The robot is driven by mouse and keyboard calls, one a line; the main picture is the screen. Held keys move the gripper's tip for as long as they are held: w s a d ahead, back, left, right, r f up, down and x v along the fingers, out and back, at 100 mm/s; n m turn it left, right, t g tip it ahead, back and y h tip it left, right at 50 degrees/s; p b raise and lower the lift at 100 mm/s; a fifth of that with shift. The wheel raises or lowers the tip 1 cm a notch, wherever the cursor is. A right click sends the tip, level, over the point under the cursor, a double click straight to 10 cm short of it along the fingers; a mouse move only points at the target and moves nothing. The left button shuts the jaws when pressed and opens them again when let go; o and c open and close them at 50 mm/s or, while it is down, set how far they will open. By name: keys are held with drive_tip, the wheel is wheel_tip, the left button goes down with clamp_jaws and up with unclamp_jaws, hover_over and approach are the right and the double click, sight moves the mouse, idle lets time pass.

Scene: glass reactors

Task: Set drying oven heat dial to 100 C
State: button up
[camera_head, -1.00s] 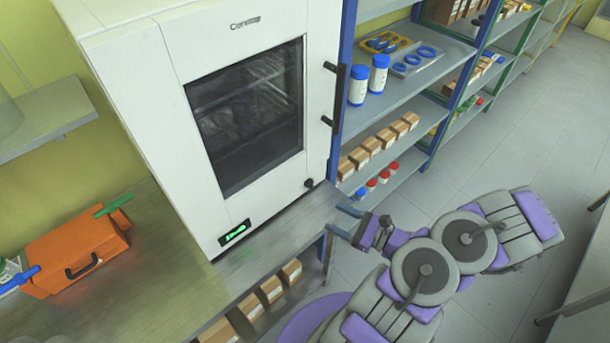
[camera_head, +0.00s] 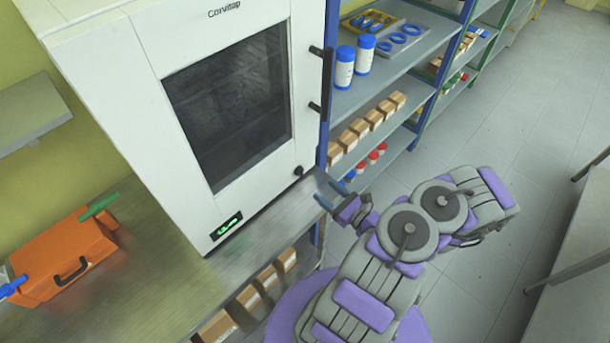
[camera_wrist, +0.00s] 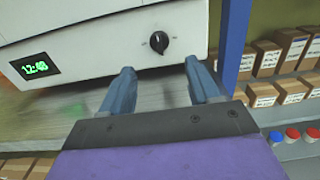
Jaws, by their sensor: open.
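The white drying oven (camera_head: 130,95) stands on a bench, with a dark window in its closed door. Its small black heat dial (camera_head: 298,171) is at the lower right of the front. In the wrist view the dial (camera_wrist: 159,42) is a round black knob with a light pointer mark; its scale is too small to read. A green lit display (camera_wrist: 35,66) sits left of it and reads about 12:43. My gripper (camera_head: 328,193) is open and empty, just below and to the right of the dial. In the wrist view its two fingers (camera_wrist: 160,82) point toward the oven, with the dial between and beyond them.
A blue-framed shelf (camera_head: 395,70) with boxes and blue-capped bottles (camera_head: 345,66) stands right of the oven; its blue post (camera_wrist: 234,45) is close to my right finger. An orange toolbox (camera_head: 65,258) lies on the bench (camera_head: 165,285) at left.

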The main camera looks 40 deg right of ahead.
sight(303, 174)
drive_tip(key=w, duration=0.5)
drive_tip(key=w+a+b, duration=0.1)
drive_tip(key=w, duration=0.2)
drive_tip(key=shift+w, duration=0.35)
drive_tip(key=shift+w+d, duration=0.1)
drive_tip(key=shift+w, duration=0.65)
drive_tip(key=shift+c, duration=0.4)
drive_tip(key=c, duration=0.9)
